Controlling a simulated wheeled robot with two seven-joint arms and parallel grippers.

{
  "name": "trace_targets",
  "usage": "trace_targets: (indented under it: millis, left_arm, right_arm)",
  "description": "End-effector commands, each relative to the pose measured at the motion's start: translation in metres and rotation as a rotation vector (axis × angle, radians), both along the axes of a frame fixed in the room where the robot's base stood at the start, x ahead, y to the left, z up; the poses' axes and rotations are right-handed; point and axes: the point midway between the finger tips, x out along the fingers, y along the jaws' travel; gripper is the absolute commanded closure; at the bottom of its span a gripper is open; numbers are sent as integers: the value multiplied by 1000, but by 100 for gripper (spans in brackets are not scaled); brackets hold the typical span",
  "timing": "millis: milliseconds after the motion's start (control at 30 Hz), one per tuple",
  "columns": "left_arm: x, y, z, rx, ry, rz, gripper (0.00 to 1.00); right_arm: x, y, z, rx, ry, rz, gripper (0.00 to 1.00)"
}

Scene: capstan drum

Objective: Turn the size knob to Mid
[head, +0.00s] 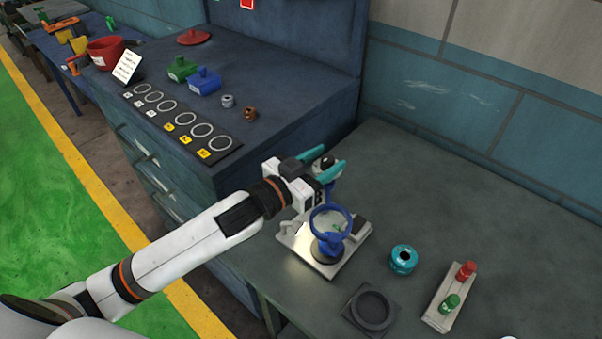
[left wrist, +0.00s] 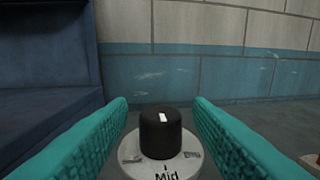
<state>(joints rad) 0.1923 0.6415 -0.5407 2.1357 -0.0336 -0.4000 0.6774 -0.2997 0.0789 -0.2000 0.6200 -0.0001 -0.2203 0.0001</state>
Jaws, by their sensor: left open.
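The black size knob (left wrist: 160,134) stands on a round pale dial plate (left wrist: 140,170) in the left wrist view. Its short white mark is near the top of the side facing the camera, roughly in line with the word Mid and its small arrow below. Two other labels at the dial's sides are too small to read. My left gripper (left wrist: 160,130) is open, with one teal finger on each side of the knob and visible gaps between. In the head view my left gripper (head: 333,162) reaches over the back of the device. My right gripper is not in view.
A blue ring-shaped part (head: 331,222) stands on the pale base plate (head: 296,240) in front of my left gripper. A teal spool (head: 403,259), a dark round holder (head: 371,309) and a block with red and green knobs (head: 444,300) lie to the right. The back right bench is clear.

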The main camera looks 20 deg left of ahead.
Motion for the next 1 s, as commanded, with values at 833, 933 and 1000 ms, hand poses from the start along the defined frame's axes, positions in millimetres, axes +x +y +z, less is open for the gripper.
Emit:
trace_targets:
  millis: [833, 933, 1000]
  left_arm:
    - [-92, 52, 0, 0, -1, -1, 54]
    - [-91, 52, 1, 0, -1, -1, 54]
    - [-91, 52, 0, 0, -1, -1, 54]
  right_arm:
    - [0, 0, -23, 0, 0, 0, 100]
    - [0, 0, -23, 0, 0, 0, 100]
    - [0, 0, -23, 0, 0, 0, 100]
